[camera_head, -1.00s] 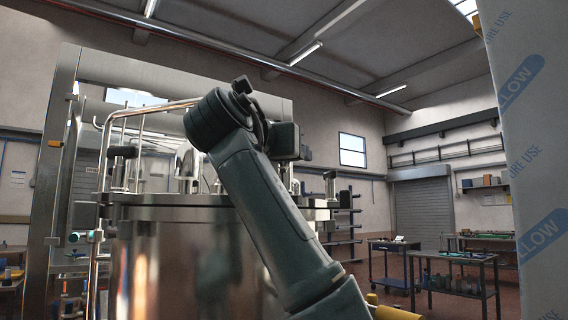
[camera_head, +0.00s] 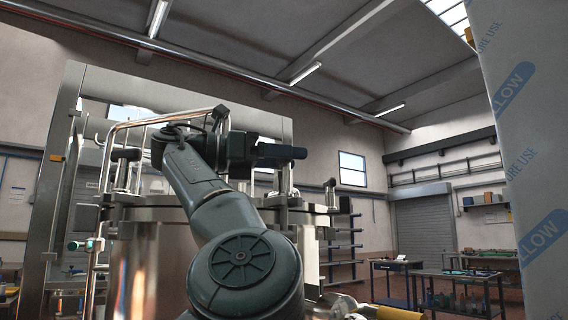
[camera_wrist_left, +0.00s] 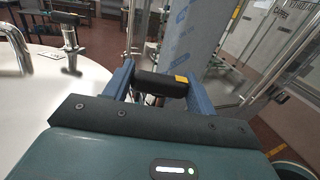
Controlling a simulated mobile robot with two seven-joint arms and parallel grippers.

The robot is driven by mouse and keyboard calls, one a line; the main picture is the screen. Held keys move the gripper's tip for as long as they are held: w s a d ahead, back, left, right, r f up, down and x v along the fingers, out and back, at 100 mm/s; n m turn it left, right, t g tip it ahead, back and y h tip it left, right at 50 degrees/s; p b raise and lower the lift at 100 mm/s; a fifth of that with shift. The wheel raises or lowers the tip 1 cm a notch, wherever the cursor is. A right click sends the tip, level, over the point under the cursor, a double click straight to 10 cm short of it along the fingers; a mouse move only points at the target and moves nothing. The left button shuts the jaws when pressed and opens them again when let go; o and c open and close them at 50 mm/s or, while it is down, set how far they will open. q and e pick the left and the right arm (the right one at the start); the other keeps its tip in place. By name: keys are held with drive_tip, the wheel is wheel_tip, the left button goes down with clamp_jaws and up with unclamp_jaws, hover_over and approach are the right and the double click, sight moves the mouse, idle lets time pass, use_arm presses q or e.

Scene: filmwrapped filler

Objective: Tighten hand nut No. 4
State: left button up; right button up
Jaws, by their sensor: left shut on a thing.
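My left gripper (camera_wrist_left: 158,86) has its two blue fingers on either side of a hand nut's black crossbar (camera_wrist_left: 155,84) with a yellow end and is shut on it. No number is readable on this nut. In the head view my left gripper (camera_head: 278,154) is above the vessel lid's right part; its fingertips and the held nut are not clear there. The steel vessel (camera_head: 150,255) has several black-handled hand nuts around its lid, one at the left (camera_head: 126,155) and one at the right (camera_head: 331,187). Another nut (camera_wrist_left: 70,38) shows in the left wrist view.
My arm covers the middle of the vessel. A steel frame (camera_head: 58,190) stands behind it at the left. A film-wrapped panel (camera_head: 525,150) with blue print fills the right edge. Work tables (camera_head: 455,278) stand far back at the right.

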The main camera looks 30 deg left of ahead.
use_arm(q)
drive_tip(key=shift+m+g+h+b, duration=0.35)
drive_tip(key=shift+m+g+h, duration=0.45)
drive_tip(key=shift+g+h, duration=0.1)
drive_tip(key=shift+g, duration=0.3)
drive_tip(key=shift+m+h, duration=0.3)
drive_tip(key=o, duration=1)
